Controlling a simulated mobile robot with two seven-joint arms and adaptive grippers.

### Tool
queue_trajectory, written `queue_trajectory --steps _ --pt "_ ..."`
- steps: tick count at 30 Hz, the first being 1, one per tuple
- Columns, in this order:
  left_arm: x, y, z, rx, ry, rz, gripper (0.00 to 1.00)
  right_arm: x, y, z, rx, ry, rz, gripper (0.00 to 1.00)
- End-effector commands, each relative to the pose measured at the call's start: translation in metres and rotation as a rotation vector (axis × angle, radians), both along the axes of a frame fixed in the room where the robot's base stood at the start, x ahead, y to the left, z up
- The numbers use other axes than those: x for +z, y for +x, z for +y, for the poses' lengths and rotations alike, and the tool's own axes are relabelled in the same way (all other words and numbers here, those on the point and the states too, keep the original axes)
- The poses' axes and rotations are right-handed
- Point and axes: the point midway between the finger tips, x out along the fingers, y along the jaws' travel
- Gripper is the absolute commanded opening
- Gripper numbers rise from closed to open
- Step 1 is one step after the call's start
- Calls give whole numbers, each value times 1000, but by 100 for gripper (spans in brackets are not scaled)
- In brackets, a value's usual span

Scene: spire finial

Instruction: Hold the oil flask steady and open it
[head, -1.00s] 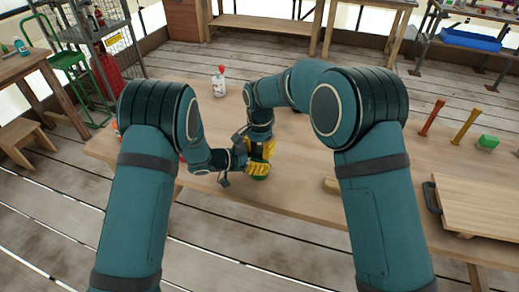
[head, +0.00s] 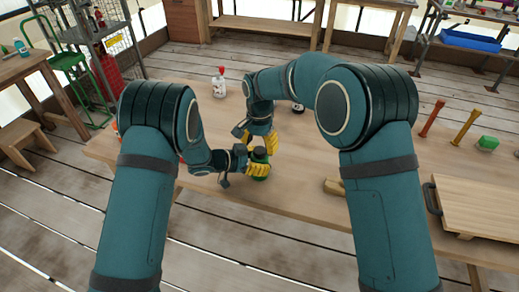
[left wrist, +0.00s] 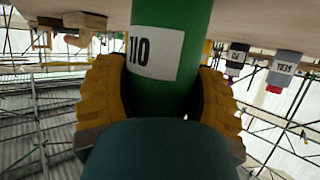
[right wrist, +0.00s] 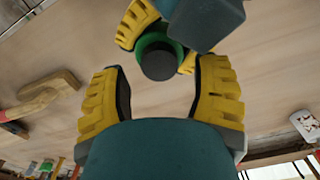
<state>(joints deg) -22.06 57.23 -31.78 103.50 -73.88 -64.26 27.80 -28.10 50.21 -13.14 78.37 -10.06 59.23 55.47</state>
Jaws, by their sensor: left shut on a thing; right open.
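The oil flask is a green cylinder (head: 259,172) with a dark cap (head: 260,154) on top, upright on the table. My left gripper (head: 258,166) is shut around its body. My right gripper (head: 269,146) is open above and beside the flask. In the right wrist view, the dark cap (right wrist: 158,63) lies beyond the open fingers of the right gripper (right wrist: 157,85), and nothing is between them. Part of the left gripper shows beside the flask there.
A white bottle with a red top (head: 219,84) stands farther back on the wooden table (head: 300,140). A second small bottle (head: 297,107) is partly hidden behind my right arm. A wooden tool (right wrist: 45,95) lies right of the flask in the head view. The table's front edge is close.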

Motion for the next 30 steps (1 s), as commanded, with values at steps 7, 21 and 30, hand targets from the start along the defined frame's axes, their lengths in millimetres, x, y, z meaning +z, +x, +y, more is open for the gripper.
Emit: queue_trajectory --steps 7,21,30 --pt "0 0 0 1 0 0 0 24 0 0 -25 0 -1 54" --pt "0 0 0 1 0 0 0 28 -1 -1 -172 -3 5 54" --pt "0 0 0 1 0 0 0 -14 0 -1 -170 -4 3 54"
